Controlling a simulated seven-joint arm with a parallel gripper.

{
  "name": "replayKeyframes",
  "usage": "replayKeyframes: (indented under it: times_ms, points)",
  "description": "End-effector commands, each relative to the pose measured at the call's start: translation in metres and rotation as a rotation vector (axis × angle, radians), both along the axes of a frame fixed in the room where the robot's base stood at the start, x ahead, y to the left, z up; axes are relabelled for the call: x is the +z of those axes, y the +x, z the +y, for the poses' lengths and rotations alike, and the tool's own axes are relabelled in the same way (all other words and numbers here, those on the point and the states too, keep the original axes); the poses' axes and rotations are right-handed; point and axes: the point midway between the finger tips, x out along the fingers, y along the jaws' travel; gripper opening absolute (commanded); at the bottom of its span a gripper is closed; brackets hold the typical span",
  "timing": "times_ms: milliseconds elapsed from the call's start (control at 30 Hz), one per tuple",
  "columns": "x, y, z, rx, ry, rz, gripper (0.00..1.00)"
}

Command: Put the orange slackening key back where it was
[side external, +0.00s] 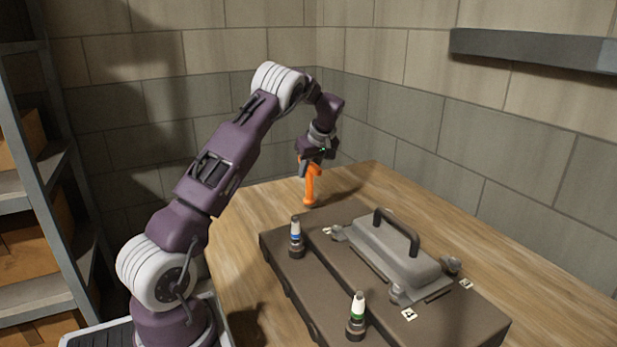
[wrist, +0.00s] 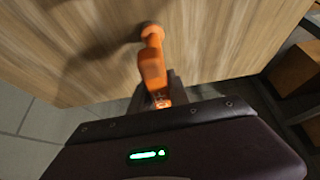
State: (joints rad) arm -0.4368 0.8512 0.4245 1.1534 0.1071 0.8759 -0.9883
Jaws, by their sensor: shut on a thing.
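The orange slackening key (side external: 311,185) hangs upright from my gripper (side external: 312,165) in the side external view, over the wooden table behind the brown case. In the wrist view the key (wrist: 152,62) points away from my gripper (wrist: 158,98), over the wood and near the table edge. My gripper is shut on the key's upper end. The key's lower end is close to the table top; I cannot tell whether it touches.
A brown case (side external: 300,277) on the table (side external: 240,225) carries a grey lidded unit with a handle (side external: 397,232), a blue-banded bottle (side external: 296,238) and a green-banded bottle (side external: 357,317). A wall shelf (side external: 535,48) is at upper right. Shelving (side external: 50,190) stands at left.

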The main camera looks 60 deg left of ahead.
Motion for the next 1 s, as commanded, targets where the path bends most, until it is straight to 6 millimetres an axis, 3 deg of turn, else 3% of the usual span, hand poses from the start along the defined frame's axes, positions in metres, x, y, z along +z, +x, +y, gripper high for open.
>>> replayKeyframes:
  times_ms: [100,433,467,567,867,1000]
  points:
    - [-0.012,0.001,0.000,-0.001,0.002,-0.003,0.00]
    - [-0.015,0.001,0.000,-0.001,0.002,-0.003,0.00]
    - [-0.017,0.000,0.000,-0.001,0.000,0.000,0.23]
    - [-0.016,0.000,0.000,-0.002,0.001,-0.001,0.43]
    - [-0.015,0.000,0.000,-0.001,0.001,-0.002,0.43]
    - [0.002,0.001,-0.008,-0.003,0.002,-0.004,0.43]
